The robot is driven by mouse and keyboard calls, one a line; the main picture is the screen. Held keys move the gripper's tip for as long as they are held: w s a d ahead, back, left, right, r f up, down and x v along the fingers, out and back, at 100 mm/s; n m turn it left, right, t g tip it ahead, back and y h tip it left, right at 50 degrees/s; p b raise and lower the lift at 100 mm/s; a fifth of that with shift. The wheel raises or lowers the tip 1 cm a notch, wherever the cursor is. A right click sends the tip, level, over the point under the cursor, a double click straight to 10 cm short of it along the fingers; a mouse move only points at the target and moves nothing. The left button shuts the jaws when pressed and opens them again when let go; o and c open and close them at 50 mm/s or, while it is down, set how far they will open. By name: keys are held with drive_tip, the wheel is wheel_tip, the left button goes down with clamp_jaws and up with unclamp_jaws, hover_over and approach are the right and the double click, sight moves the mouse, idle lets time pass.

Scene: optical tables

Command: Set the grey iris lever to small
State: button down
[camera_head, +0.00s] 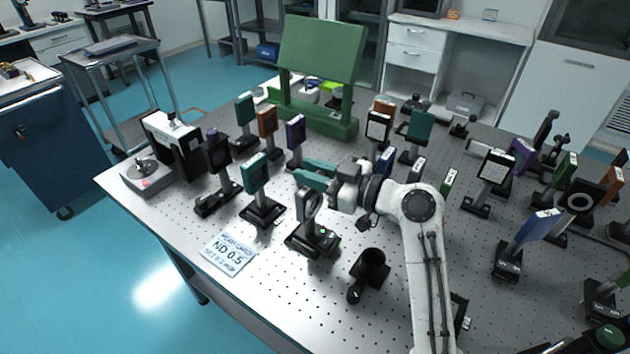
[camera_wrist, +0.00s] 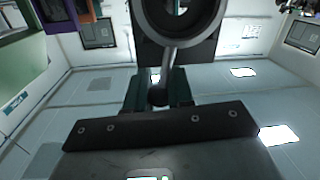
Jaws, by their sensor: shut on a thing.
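The grey iris (camera_head: 307,203) stands on a black base with a small green light, near the front of the optical table. My gripper (camera_head: 310,174) reaches in from the right, its teal fingers just above and behind the iris. In the wrist view the iris ring (camera_wrist: 180,20) fills the top middle. Its grey lever (camera_wrist: 168,62) hangs from the ring and ends in a dark ball (camera_wrist: 157,95) between my fingers, which also show there (camera_wrist: 158,88). My gripper is shut on the lever. In the head view the lever cannot be made out.
A teal-framed optic (camera_head: 256,175) stands to the left of the iris, and a purple one (camera_head: 296,132) behind it. A black cylindrical mount (camera_head: 372,268) stands at front right. A card reading ND 0.5 (camera_head: 229,254) lies at the front edge. Several other optics crowd the table.

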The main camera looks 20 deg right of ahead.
idle(0.3)
drive_tip(key=c, duration=1)
unclamp_jaws()
drive_tip(key=b+v, duration=0.1)
drive_tip(key=v, duration=1)
drive_tip(key=shift+a, duration=0.1)
drive_tip(key=shift+c, duration=0.2)
